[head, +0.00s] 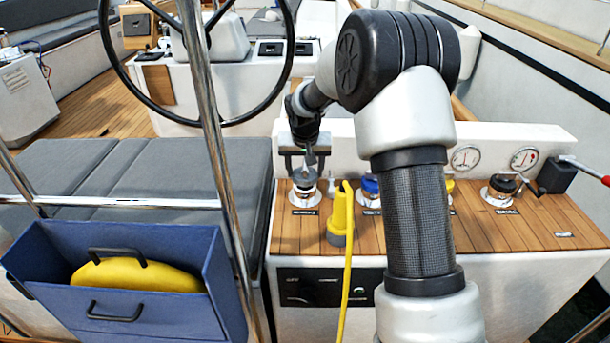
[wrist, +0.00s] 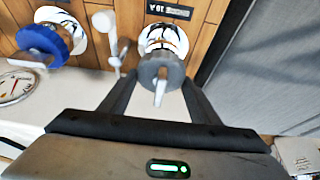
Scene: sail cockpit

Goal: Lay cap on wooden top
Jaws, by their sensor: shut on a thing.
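My gripper (head: 303,165) is shut on a grey cap (head: 305,180) with a raised handle, at the left end of the wooden top (head: 400,240). In the wrist view the grey cap (wrist: 161,72) sits between the two fingertips (wrist: 160,82). I cannot tell whether cap and fitting touch.
A blue-capped filler (head: 370,187), a yellow-capped one (head: 450,188) and a black-capped one (head: 502,187) follow. Gauges (head: 466,158) line the back. Bare wood lies along the front.

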